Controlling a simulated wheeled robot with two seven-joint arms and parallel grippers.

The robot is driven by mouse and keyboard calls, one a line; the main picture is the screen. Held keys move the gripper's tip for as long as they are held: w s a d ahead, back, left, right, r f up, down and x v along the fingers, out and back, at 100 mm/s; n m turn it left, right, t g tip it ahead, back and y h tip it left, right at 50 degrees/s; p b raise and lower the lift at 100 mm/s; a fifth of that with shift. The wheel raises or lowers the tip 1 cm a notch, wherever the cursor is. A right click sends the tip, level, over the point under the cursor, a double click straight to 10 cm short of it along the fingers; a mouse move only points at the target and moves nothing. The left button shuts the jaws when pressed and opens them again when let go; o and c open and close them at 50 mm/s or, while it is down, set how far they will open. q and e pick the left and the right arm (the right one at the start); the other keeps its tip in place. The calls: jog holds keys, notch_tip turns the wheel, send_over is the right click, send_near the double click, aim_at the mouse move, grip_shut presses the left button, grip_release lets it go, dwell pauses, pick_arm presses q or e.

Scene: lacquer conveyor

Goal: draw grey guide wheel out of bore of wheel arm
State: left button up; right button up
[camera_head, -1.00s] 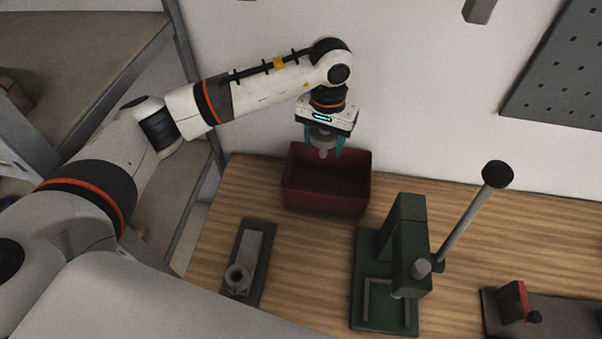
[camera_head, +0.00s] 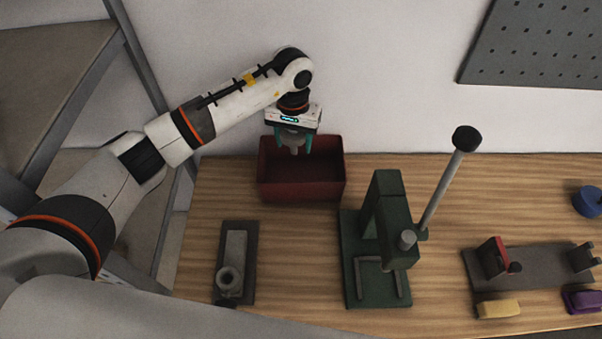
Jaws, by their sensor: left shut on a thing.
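The wheel arm (camera_head: 236,248) is a grey bar lying on a dark base plate at the front left of the bench. A round collar with a dark open bore (camera_head: 229,280) is at its near end. My left gripper (camera_head: 294,142) hangs over the dark red bin, well behind the wheel arm. Its teal fingers are shut on a small grey piece, which looks like the grey guide wheel (camera_head: 294,150). The piece is apart from the wheel arm, and its details are too small to tell. My right gripper is not in view.
The dark red bin (camera_head: 302,189) stands at the back by the wall and looks empty. A green lever press (camera_head: 385,225) stands right of centre. A grey fixture (camera_head: 540,265) and yellow (camera_head: 498,309), purple (camera_head: 583,301) and blue (camera_head: 588,201) pieces are on the right.

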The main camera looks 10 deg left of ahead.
pick_arm(q)
jog(key=o, duration=1.1)
jog(key=shift+o, duration=0.2)
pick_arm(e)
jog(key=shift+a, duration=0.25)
pick_arm(q)
jog(key=shift+r, duration=0.1)
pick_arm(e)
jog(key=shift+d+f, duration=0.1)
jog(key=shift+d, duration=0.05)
pick_arm(q)
jog(key=shift+r, duration=0.35)
notch_tip(320, 180, up, 10)
jog(key=b, duration=0.3)
jog(key=shift+r+b, duration=0.15)
jog(key=shift+b, duration=0.15)
jog(key=shift+r, duration=0.4)
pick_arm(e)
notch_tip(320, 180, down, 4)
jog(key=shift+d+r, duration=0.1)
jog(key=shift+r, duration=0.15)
